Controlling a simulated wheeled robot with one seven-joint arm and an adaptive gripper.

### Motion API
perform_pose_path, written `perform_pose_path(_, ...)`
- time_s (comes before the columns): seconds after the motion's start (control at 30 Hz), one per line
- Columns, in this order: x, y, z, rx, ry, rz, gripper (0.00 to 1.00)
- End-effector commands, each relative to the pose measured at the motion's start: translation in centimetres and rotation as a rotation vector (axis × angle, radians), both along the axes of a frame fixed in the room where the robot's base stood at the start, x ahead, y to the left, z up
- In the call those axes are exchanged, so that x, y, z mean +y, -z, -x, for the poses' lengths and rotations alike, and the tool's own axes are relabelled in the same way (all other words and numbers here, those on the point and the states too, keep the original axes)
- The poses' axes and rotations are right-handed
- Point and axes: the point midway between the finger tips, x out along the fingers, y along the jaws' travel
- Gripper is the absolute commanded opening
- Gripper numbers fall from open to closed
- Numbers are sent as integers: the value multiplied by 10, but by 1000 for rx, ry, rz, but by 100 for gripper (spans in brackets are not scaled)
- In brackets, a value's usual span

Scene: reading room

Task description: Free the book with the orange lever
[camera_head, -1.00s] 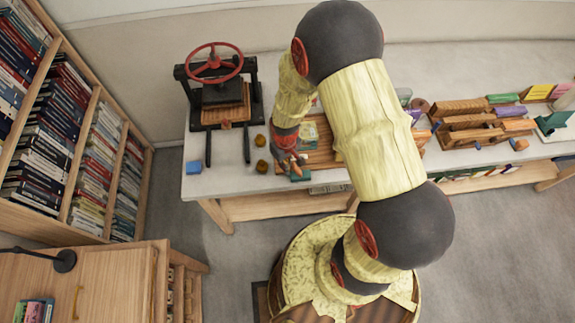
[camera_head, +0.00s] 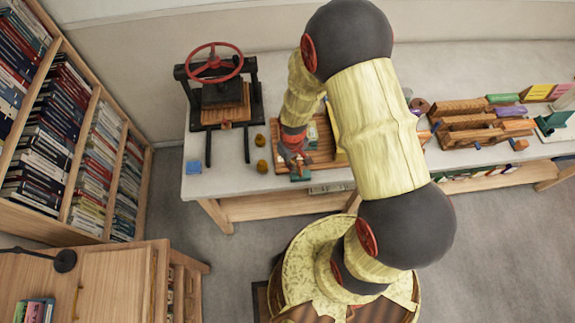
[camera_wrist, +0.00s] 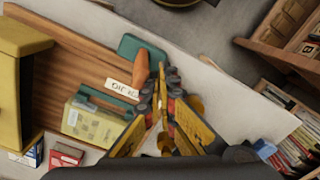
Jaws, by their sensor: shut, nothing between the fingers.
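A wooden board (camera_wrist: 75,58) carries a teal clamp plate (camera_wrist: 138,46) with an orange lever (camera_wrist: 140,68) on it. A pale yellow-green book (camera_wrist: 95,122) lies beside a teal bar (camera_wrist: 108,103) on the board. My gripper (camera_wrist: 162,80) is shut and empty. Its fingertips are right beside the lever in the wrist view; I cannot tell whether they touch it. In the head view my gripper (camera_head: 299,168) is over the front edge of the board, close to the teal plate (camera_head: 300,177). The lever is hard to make out there.
A black press with a red wheel (camera_head: 214,62) stands left on the grey table (camera_head: 232,178). Two brass knobs (camera_head: 262,166) and a blue block (camera_head: 193,167) lie near the front edge. Wooden racks (camera_head: 470,122) stand right.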

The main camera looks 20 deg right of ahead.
Motion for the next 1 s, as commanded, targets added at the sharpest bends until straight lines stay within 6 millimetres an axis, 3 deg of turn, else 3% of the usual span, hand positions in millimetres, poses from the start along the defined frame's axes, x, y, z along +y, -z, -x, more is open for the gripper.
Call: perform_pose_path(1.0, -15, 0, 5, 0, 0, 0, 0)
